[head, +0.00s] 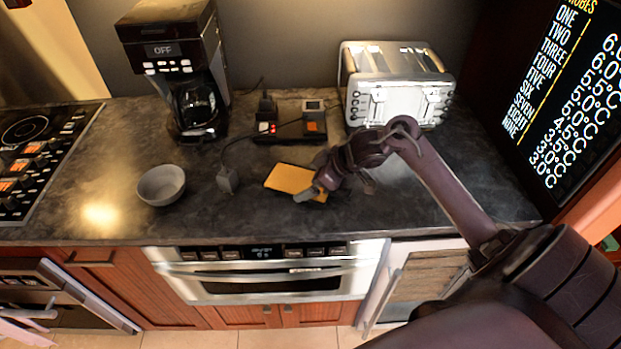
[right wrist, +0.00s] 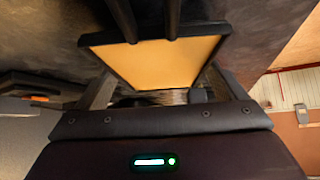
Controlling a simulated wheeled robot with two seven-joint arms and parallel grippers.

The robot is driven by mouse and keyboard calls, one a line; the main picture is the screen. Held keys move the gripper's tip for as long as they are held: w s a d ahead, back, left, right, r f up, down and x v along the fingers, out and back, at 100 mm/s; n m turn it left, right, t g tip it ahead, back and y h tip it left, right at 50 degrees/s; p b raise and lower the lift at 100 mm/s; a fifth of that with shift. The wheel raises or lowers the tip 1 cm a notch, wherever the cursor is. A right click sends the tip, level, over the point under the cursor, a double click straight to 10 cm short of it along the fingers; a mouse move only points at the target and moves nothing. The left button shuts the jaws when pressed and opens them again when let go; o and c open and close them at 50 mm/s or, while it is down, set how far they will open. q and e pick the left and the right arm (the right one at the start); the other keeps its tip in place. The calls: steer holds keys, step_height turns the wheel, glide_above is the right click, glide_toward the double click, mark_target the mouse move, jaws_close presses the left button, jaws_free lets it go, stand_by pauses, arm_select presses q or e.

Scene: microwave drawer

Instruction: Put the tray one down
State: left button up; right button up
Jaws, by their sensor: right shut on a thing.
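A small tray (head: 288,177) with a flat yellow-orange inside shows over the middle of the counter in the head view. In the right wrist view the tray (right wrist: 160,62) fills the centre and shows a dark rim. My right gripper (head: 314,190) is shut on the tray at its right edge; its two dark fingers (right wrist: 153,18) reach across the rim in the right wrist view. I cannot tell whether the tray touches the counter or hangs just above it.
A grey bowl (head: 161,186) stands left on the dark counter (head: 225,220). A coffee maker (head: 172,60), a device with a cable (head: 290,122) and a toaster (head: 392,85) stand behind. A microwave drawer (head: 270,278) is below the counter edge.

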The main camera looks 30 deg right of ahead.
steer(key=shift+f, duration=0.2)
steer(key=shift+f, duration=0.35)
steer(key=o, duration=0.8)
steer(key=shift+o, duration=0.2)
steer(key=shift+r, duration=0.35)
steer(key=b+v, duration=0.2)
steer(key=v, duration=1)
steer(key=shift+r, duration=0.3)
